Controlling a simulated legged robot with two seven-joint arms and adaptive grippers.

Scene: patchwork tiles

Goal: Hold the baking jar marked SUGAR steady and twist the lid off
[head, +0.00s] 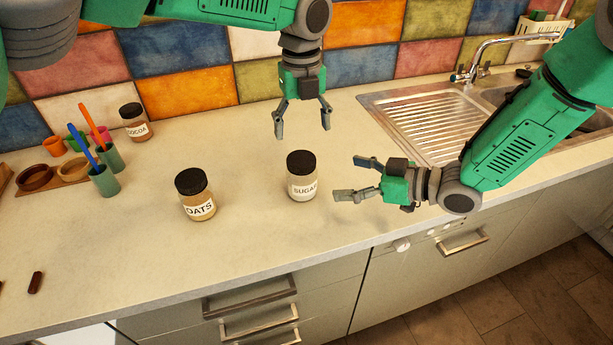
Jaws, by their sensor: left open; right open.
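The SUGAR jar (302,189) stands upright on the counter near the middle of the head view. Its round black lid (300,162) sits on top, and its label faces me. My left gripper (302,133) is open and empty, pointing down above and behind the jar, apart from the lid. My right gripper (347,178) is open and empty to the right of the jar. Its fingers point left toward the jar's side with a small gap between.
An OATS jar (198,206) stands to the left, and a COCOA jar (134,126) is at the back left. Cups holding brushes (104,181) and wooden bowls (36,178) are at far left. A sink (429,122) is at the right. Counter (200,265) in front is mostly clear.

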